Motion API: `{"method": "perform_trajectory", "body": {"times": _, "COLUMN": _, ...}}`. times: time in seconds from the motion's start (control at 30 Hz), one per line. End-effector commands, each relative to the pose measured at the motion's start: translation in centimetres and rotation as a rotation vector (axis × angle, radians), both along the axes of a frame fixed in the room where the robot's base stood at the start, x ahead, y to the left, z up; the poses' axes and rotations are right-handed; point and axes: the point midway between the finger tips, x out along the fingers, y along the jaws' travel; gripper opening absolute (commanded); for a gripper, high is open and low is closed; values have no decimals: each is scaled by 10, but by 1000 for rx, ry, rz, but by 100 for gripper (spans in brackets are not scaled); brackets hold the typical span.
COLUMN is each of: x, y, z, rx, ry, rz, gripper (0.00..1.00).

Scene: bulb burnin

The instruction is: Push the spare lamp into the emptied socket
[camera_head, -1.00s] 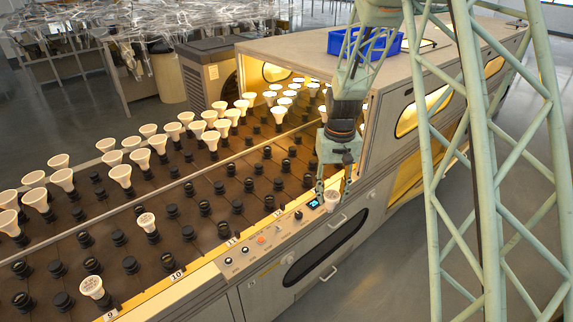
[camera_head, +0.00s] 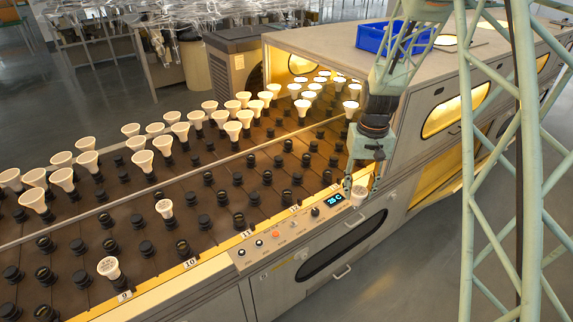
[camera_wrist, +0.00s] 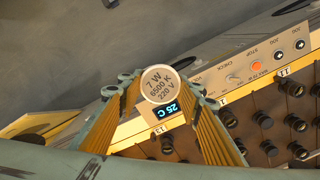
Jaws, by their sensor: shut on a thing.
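The spare lamp (camera_wrist: 160,85) shows its round white face, marked 7 W, 6500 K, 220 V, in the wrist view. My gripper (camera_wrist: 162,98) is shut on it, one finger on each side. In the head view my gripper (camera_head: 357,187) hangs with the lamp (camera_head: 359,195) by the right end of the control panel, beside the blue display. The rack (camera_head: 215,238) holds rows of dark sockets, many without lamps, such as this one (camera_head: 183,248). I cannot tell which of them is the emptied socket.
The control panel (camera_head: 290,238) with knobs and a 25 C display (camera_head: 335,198) edges the rack. Two marked lamps stand near the front, one by number 9 (camera_head: 108,267). White lamps fill the back rows. The oven housing (camera_head: 310,40) bears a blue bin (camera_head: 392,38).

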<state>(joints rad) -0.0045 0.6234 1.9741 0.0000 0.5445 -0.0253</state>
Motion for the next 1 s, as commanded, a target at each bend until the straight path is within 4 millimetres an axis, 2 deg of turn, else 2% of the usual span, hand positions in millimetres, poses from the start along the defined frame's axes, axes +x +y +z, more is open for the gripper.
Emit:
{"method": "perform_trajectory", "body": {"times": 0.37, "x": 27, "y": 32, "z": 3, "rx": 0, "ry": -1, "rz": 278, "gripper": 22}}
{"method": "perform_trajectory", "body": {"times": 1.0, "x": 83, "y": 121, "z": 5, "rx": 0, "ry": -1, "rz": 1008, "gripper": 22}}
